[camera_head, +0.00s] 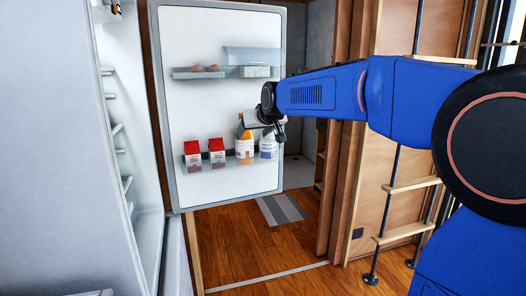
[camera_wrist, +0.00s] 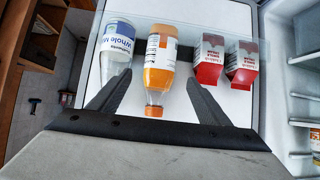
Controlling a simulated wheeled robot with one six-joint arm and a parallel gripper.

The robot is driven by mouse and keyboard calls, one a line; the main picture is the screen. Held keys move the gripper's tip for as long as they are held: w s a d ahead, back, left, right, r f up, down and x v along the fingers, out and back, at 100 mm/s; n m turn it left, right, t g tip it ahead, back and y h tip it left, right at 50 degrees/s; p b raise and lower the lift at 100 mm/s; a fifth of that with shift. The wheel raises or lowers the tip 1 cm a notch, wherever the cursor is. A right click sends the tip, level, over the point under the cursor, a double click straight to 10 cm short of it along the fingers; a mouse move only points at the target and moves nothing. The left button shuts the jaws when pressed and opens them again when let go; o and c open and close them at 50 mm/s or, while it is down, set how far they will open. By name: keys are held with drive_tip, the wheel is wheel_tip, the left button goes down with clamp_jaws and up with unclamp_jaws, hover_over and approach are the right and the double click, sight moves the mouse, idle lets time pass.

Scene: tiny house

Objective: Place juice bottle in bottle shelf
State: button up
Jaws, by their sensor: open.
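The juice bottle (camera_head: 244,146), orange with a white label, stands upright in the lower door shelf (camera_head: 203,167) of the open fridge door. It also shows in the wrist view (camera_wrist: 159,69), with its orange cap toward my gripper. My gripper (camera_head: 250,121) is at the bottle's top in the head view. In the wrist view my gripper (camera_wrist: 160,92) is open, with one dark finger on each side of the bottle. Gaps show between the fingers and the bottle, and I see no grip on it.
A milk bottle (camera_head: 268,146) stands right of the juice in the same shelf. Red-and-white cartons (camera_head: 217,152) stand to its left. The fridge interior (camera_head: 122,130) is open at left. A wooden ladder (camera_head: 408,185) stands at right.

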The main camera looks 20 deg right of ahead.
drive_tip(key=s+d+f+g, duration=0.2)
drive_tip(key=s+f, duration=0.6)
drive_tip(key=s, duration=0.7)
drive_tip(key=s+d+f+g, duration=0.2)
drive_tip(key=s+f, duration=0.6)
drive_tip(key=s, duration=0.8)
drive_tip(key=s+d+f+m+g+h, duration=0.1)
drive_tip(key=s+f, duration=0.7)
drive_tip(key=s, duration=0.8)
drive_tip(key=shift+d+f+g, duration=0.25)
drive_tip(key=shift+d+g, duration=0.25)
drive_tip(key=shift+g, duration=0.2)
